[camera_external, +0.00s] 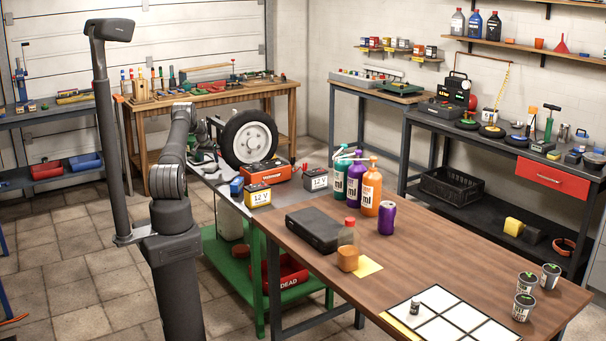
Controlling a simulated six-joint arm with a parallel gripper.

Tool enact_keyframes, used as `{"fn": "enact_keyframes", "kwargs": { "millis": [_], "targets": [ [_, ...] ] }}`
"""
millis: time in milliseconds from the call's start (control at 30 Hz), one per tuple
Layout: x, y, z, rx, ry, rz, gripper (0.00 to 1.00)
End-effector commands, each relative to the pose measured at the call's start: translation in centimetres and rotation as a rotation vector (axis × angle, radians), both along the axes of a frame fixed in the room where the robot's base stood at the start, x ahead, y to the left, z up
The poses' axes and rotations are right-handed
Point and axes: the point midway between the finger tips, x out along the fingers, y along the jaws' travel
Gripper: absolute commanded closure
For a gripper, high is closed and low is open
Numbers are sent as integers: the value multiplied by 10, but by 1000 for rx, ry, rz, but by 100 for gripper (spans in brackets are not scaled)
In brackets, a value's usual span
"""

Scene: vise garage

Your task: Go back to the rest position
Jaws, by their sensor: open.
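My arm rises at the left and reaches away from the camera toward the back end of the workbench. My gripper (207,163) is small and partly hidden behind my own links. It is open, and I see nothing held in it. It is just left of the wheel with the black tire (236,150); I cannot tell whether it touches anything there.
Near my arm are an orange charger (267,172), a yellow-and-black battery (257,195) and a grey battery (315,179). A black case (314,229), bottles (371,190) and a purple can (387,218) stand on the wooden table (455,250). A white grid (465,322) lies in front.

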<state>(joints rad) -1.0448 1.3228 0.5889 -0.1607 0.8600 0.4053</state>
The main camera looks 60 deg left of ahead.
Motion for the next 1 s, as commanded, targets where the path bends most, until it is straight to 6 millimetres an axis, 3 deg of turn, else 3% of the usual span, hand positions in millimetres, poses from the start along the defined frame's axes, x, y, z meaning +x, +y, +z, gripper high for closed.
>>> {"fn": "enact_keyframes", "kwargs": {
  "millis": [1000],
  "targets": [
    [0,0,206,3,-1,-1,29]
  ]
}}
